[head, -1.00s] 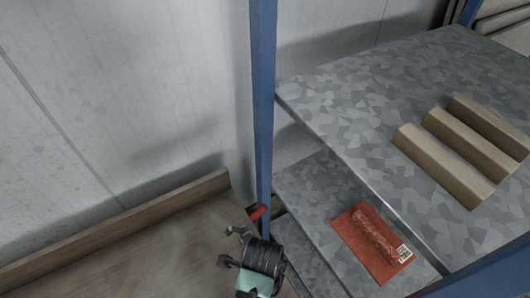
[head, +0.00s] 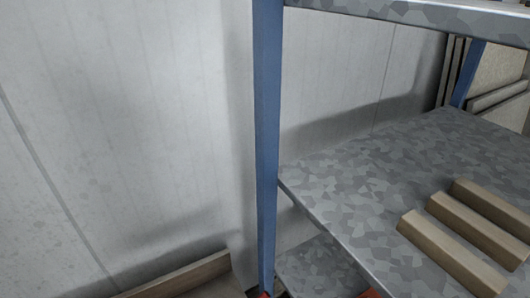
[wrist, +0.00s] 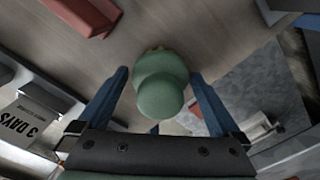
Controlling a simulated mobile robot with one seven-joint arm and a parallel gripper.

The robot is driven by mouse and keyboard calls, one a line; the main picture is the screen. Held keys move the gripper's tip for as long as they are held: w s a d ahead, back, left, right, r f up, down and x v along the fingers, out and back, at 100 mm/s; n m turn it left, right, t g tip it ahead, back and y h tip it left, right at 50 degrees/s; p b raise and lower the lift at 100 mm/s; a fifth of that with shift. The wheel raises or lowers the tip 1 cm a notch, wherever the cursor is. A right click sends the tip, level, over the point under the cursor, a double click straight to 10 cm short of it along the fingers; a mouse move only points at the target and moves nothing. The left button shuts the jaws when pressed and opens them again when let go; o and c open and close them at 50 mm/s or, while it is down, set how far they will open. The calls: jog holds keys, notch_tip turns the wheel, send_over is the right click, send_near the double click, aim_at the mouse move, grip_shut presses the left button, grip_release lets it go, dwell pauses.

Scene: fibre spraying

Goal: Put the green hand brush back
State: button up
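In the wrist view a rounded green thing (wrist: 160,88) lies between the two blue fingers of my gripper (wrist: 159,74). The fingers stand wide apart. A gap shows on its left side; on the right the finger is very close, and I cannot tell whether it touches. My gripper is out of the head view.
The head view shows a blue upright (head: 266,150), a grey shelf (head: 370,165) with three wooden blocks (head: 450,252), and a lower shelf (head: 318,268). In the wrist view a red block-like thing (wrist: 88,14) and a box marked "3 DAYS" (wrist: 35,118) lie left.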

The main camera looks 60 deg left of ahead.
notch_tip(320, 180, up, 12)
jog(key=shift+r, duration=0.15)
dwell(0.6)
dwell(0.5)
